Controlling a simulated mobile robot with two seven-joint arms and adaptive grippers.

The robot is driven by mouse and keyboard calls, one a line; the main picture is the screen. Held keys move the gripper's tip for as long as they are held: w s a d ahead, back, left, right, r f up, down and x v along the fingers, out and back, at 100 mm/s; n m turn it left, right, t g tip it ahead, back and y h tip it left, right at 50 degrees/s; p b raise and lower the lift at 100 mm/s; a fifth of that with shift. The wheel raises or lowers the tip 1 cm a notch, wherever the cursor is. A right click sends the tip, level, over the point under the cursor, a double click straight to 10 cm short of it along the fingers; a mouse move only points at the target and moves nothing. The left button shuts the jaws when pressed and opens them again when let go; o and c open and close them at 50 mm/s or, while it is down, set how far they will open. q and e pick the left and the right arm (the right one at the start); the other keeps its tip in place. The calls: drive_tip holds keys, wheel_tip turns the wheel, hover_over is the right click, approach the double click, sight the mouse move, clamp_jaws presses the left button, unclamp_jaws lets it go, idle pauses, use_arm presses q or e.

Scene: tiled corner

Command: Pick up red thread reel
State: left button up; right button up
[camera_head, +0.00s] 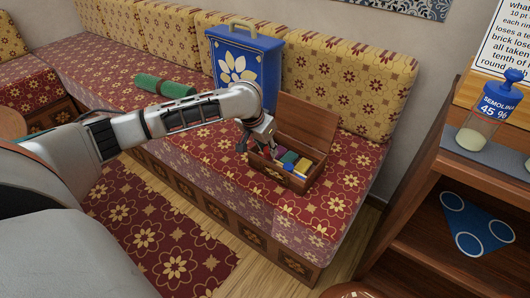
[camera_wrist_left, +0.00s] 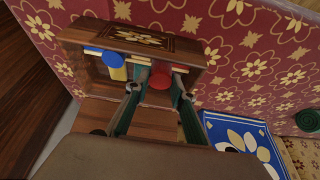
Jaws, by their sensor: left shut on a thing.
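An open wooden sewing box (camera_head: 291,178) stands on the patterned bench with its lid raised at the back. My left gripper (camera_head: 257,147) reaches into the left end of the box. In the left wrist view the red thread reel (camera_wrist_left: 160,73) sits between the two fingers of this gripper (camera_wrist_left: 158,84), which are shut on it. The reel is still within the box's outline; I cannot tell whether it touches the bottom. In the head view the gripper hides the reel. My right gripper is in neither view.
Blue, green and yellow items (camera_head: 290,157) lie in the box beside the gripper. A blue case (camera_head: 243,62) with a flower stands behind my arm, and a green roll (camera_head: 165,86) lies left. A wooden shelf (camera_head: 440,215) with a semolina jar (camera_head: 487,115) stands at right.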

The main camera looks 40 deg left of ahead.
sight(267, 150)
use_arm(q)
drive_tip(key=r, duration=0.2)
drive_tip(key=r+p, duration=0.1)
drive_tip(key=r, duration=0.2)
drive_tip(key=r+p, duration=0.1)
drive_tip(key=r, duration=0.1)
drive_tip(key=shift+w+r, duration=0.2)
drive_tip(key=shift+w, duration=0.05)
wheel_tip(267, 150, up, 10)
drive_tip(key=p, duration=0.5)
drive_tip(key=shift+s+f, duration=0.2)
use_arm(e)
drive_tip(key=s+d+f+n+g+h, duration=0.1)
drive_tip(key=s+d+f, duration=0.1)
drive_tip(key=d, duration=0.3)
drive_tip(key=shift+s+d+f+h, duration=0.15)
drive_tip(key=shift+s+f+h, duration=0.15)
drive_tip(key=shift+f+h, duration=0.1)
